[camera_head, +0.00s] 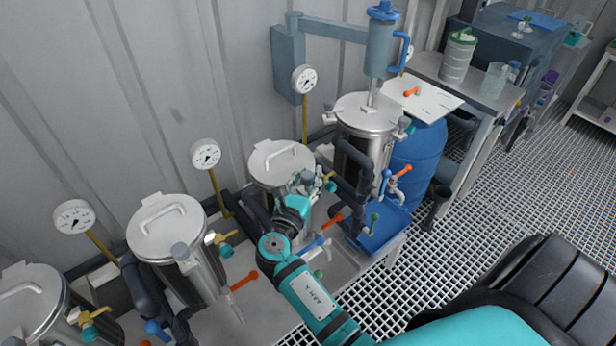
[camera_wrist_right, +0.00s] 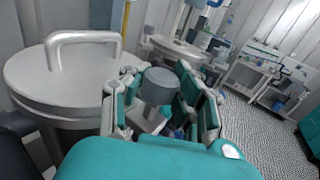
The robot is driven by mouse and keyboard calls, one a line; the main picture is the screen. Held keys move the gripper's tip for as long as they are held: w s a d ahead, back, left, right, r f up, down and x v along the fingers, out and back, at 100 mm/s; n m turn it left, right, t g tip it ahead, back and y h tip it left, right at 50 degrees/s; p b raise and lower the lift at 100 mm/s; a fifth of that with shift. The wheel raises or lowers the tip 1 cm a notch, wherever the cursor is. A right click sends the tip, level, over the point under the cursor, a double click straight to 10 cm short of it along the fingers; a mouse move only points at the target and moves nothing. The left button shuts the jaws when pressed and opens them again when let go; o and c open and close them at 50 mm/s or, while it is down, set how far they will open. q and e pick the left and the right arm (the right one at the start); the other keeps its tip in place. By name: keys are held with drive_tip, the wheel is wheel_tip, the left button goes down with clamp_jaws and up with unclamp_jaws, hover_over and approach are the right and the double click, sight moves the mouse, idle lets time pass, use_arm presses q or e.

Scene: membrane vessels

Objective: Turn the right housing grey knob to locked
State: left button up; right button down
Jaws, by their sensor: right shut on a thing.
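The right housing (camera_head: 280,158) is a steel vessel with a pale lid and a bar handle; its lid also fills the left of the wrist view (camera_wrist_right: 70,75). Its grey knob (camera_wrist_right: 160,86) is a short round cap at the vessel's side, beside the lid. My right gripper (camera_head: 308,184) reaches this side of the vessel. In the wrist view its two fingers (camera_wrist_right: 160,100) stand on either side of the knob and are shut on it. In the head view the gripper largely hides the knob. My left gripper is not in view.
A similar vessel (camera_head: 165,228) with its own grey knob (camera_head: 181,251) stands to the left. A taller steel vessel (camera_head: 368,116) stands at the right, in front of a blue barrel (camera_head: 422,160). Orange-handled valves (camera_head: 245,281) and dark pipes crowd the bench front. Grated floor (camera_head: 450,215) is open at right.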

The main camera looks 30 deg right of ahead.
sight(307, 175)
drive_tip(key=shift+a+f, duration=0.1)
drive_tip(key=shift+f, duration=0.15)
drive_tip(key=c, duration=0.9)
unclamp_jaws()
drive_tip(key=shift+s+r, duration=0.1)
drive_tip(key=shift+r, duration=0.05)
drive_tip(key=shift+c, duration=0.2)
drive_tip(key=shift+r, duration=0.25)
wheel_tip(307, 175, up, 10)
drive_tip(key=shift+f, duration=0.2)
